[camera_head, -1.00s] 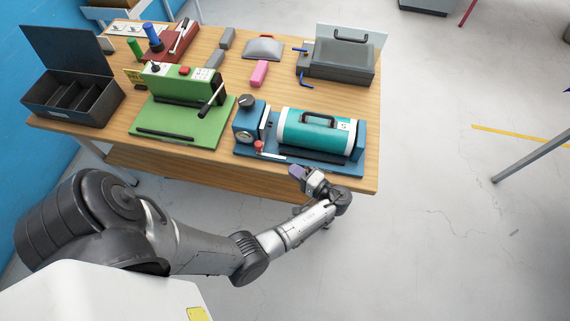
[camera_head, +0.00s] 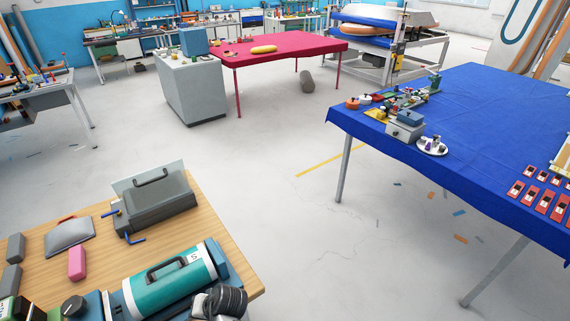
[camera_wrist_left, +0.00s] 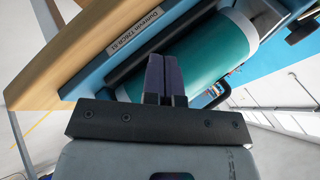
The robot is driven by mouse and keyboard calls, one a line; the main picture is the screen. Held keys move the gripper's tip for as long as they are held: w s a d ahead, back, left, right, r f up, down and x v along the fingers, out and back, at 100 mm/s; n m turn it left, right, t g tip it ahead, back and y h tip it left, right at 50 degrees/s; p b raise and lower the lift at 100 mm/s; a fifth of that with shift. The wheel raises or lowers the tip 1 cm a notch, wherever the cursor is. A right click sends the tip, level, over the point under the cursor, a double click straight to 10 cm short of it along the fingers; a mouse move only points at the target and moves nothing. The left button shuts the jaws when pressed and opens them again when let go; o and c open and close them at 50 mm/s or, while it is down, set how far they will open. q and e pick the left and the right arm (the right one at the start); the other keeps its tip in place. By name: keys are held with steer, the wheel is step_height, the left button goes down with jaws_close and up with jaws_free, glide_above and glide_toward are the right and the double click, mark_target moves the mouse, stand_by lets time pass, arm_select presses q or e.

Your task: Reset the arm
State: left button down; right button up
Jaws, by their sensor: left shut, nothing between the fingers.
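My left gripper (camera_wrist_left: 163,60) shows in the left wrist view with its two dark fingers together and nothing between them. Beyond the fingertips are a teal cylinder (camera_wrist_left: 212,52) and the blue base (camera_wrist_left: 92,68) of its machine, which bears a label. I cannot tell how close the fingers are to the machine. In the head view a dark ribbed part of my left arm (camera_head: 222,301) shows at the bottom edge, in front of the teal cylinder (camera_head: 170,284); the left fingers are not clear there. My right gripper is in neither view.
The wooden table (camera_head: 105,228) at lower left holds a grey case (camera_head: 155,203), a pink block (camera_head: 77,263) and a grey domed piece (camera_head: 69,237). A blue-covered table (camera_head: 480,130) stands at right, a red table (camera_head: 290,45) at the back. Open floor (camera_head: 250,150) lies between them.

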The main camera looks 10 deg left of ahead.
arm_select(q)
step_height(320, 180, up, 6)
steer(key=d+t+h, duration=0.3)
steer(key=t, duration=0.1)
steer(key=s+d+r+m+t+h, duration=0.3)
steer(key=s+d+r+h, duration=0.15)
steer(key=s, duration=0.35)
steer(key=s+f+m+g, duration=0.15)
steer(key=s+f, duration=0.25)
steer(key=s, duration=0.6)
steer(key=s+f+g, duration=0.3)
steer(key=s+f, duration=0.1)
steer(key=s, duration=0.5)
step_height(320, 180, up, 24)
steer(key=p, duration=2.4)
steer(key=shift+w+f, duration=0.2)
steer(key=shift+w, duration=0.1)
